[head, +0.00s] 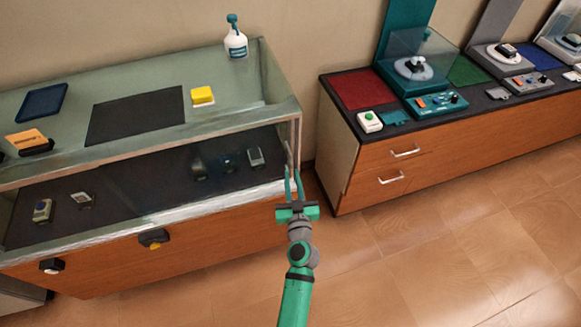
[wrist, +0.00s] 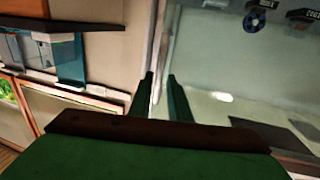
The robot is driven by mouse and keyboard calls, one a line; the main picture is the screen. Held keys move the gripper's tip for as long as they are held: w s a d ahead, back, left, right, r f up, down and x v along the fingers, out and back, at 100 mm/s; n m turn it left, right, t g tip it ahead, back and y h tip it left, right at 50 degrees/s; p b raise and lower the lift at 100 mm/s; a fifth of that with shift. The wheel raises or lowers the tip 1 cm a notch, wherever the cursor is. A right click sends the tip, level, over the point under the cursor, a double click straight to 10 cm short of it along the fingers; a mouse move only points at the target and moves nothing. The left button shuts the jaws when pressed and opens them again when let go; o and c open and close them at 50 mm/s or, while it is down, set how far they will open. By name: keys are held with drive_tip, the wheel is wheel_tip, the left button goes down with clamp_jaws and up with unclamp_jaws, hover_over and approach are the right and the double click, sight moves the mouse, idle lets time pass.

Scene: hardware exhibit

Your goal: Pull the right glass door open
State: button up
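The glass-fronted display case stands on the left in the head view, with a pale frame and a dark shelf inside. Its right glass door (head: 225,160) covers the right part of the front, and small devices show through it. My gripper (head: 293,178) is at the case's right front corner, fingers apart. In the wrist view, my gripper (wrist: 159,88) has its two dark green fingers on either side of a pale upright edge (wrist: 158,55), with glass to its right. I cannot tell whether the fingers touch that edge, or whether it belongs to the door.
A spray bottle (head: 236,38), a yellow block (head: 203,95) and a dark mat (head: 135,115) are on the case top. Black lock-like fittings (head: 153,238) stick out from the wooden front below. A drawer cabinet (head: 400,165) stands to the right. The tiled floor (head: 400,270) in front is clear.

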sight(291, 168)
drive_tip(key=shift+w+a, duration=0.15)
drive_tip(key=shift+w, duration=1.1)
drive_tip(key=shift+w+a, duration=0.1)
drive_tip(key=shift+w, duration=1.1)
drive_tip(key=shift+c, duration=0.3)
clamp_jaws()
